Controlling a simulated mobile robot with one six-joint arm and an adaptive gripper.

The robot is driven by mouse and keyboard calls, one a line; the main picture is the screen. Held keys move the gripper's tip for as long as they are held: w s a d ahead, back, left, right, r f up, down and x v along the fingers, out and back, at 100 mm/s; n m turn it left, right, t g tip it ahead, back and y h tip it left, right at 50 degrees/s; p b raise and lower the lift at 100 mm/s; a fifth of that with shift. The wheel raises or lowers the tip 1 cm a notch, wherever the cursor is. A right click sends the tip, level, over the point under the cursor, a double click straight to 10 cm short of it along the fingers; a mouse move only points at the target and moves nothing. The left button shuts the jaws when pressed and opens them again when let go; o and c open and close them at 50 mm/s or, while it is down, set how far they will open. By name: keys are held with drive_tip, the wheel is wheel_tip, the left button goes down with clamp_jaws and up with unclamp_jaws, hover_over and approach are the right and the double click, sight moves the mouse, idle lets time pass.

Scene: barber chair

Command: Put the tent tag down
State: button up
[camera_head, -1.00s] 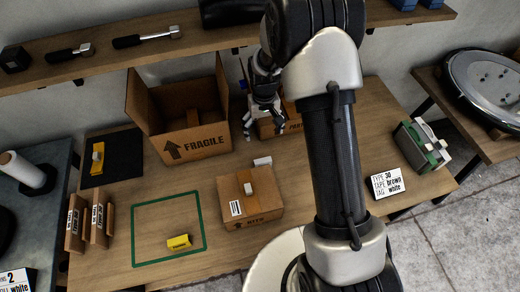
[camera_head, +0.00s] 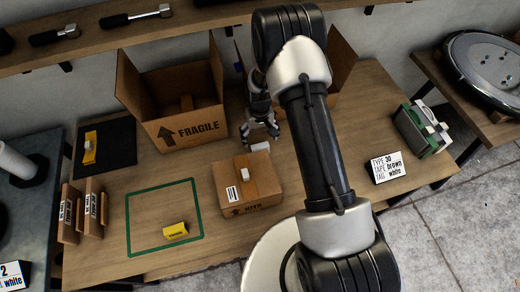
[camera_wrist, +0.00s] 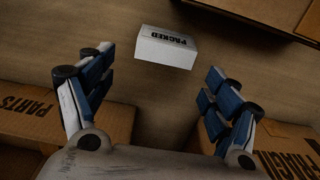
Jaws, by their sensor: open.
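The tent tag is a small white folded card marked PACKED (camera_wrist: 165,47). It stands on the wooden table, and in the head view (camera_head: 260,147) it is just behind the small closed carton (camera_head: 265,178). My gripper (camera_head: 260,137) is open and hangs close behind the tag. In the wrist view my gripper (camera_wrist: 155,75) has its fingers spread wide, with the tag beyond the fingertips and between their lines. No finger visibly touches it.
An open FRAGILE box (camera_head: 187,125) stands to the left, and another open carton (camera_head: 340,65) is partly hidden behind my arm. A green outlined square (camera_head: 150,250) holds a yellow item (camera_head: 175,231). A printed sign (camera_head: 387,167) and a green-white device (camera_head: 423,128) stand right.

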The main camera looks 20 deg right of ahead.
sight(259, 145)
drive_tip(key=f+b, duration=0.1)
drive_tip(key=f, duration=0.4)
drive_tip(key=shift+s+a+b, duration=0.15)
drive_tip(key=shift+s+b, duration=0.05)
drive_tip(key=shift+b, duration=0.15)
drive_tip(key=shift+r, duration=0.1)
drive_tip(key=c, duration=0.9)
drive_tip(key=shift+r, duration=0.1)
wheel_tip(259, 145, up, 20)
drive_tip(key=f+p, duration=0.1)
drive_tip(key=p, duration=0.4)
drive_tip(key=s+a+r, duration=0.2)
drive_tip(key=s+r, duration=0.5)
drive_tip(key=s, duration=0.2)
drive_tip(key=s+a+f+n, duration=0.2)
drive_tip(key=s+a+f, duration=0.15)
drive_tip(key=a, duration=0.35)
drive_tip(key=s+a+f+n, duration=0.2)
drive_tip(key=a+f+n, duration=0.15)
drive_tip(key=a, duration=0.35)
drive_tip(key=shift+m, duration=0.45)
drive_tip(key=shift+w+f+b, duration=0.2)
drive_tip(key=shift+f+b, duration=2.45)
drive_tip(key=shift+f, duration=0.65)
